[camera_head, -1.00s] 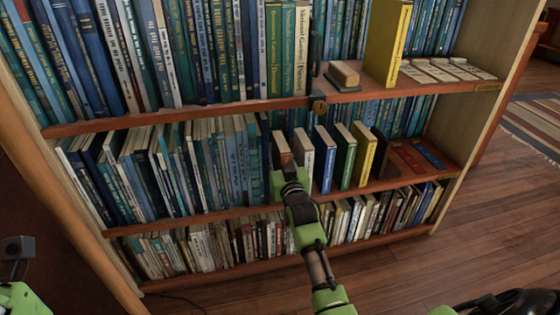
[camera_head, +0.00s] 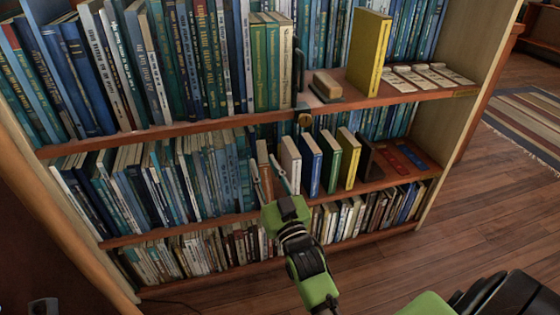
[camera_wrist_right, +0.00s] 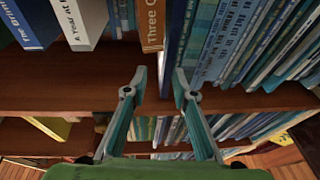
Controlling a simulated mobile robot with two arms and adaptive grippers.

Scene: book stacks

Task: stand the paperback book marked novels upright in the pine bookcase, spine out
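The pine bookcase (camera_head: 437,135) fills most of the head view. I cannot read the word novels on any book, so I cannot tell which is the paperback. My right gripper (camera_head: 269,172) is open at the middle shelf, with its fingers around or just before a brown book (camera_head: 264,168) standing there.
White (camera_head: 290,162), blue (camera_head: 311,162), green (camera_head: 332,160) and yellow (camera_head: 349,158) books stand spaced to the right. Packed books fill the left. Red books (camera_head: 391,161) lie flat at the right.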

